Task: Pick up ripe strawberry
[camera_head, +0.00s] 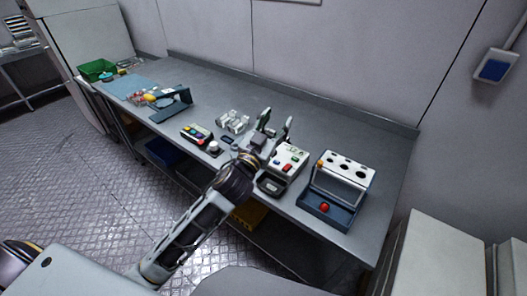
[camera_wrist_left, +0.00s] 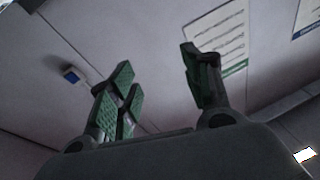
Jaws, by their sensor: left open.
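A small round red berry (camera_head: 324,208), which looks like a ripe strawberry, lies in the front tray of a blue and white rack (camera_head: 357,171) at the right of the bench. The rack's white top has several dark round holes, and a small orange-red item (camera_head: 320,163) sits at its upper left. My left gripper (camera_head: 276,122) is raised over the middle of the bench, left of the rack and apart from the berry. Its green-padded fingers also show in the left wrist view (camera_wrist_left: 157,80), spread and empty, with only walls behind them. My right gripper is not in view.
A white box with coloured buttons (camera_head: 290,158) stands between my left gripper and the rack. A dark button panel (camera_head: 196,134) and clear pieces (camera_head: 232,122) lie left of the gripper. A green crate (camera_head: 97,70) is at the far left. The bench's back strip is clear.

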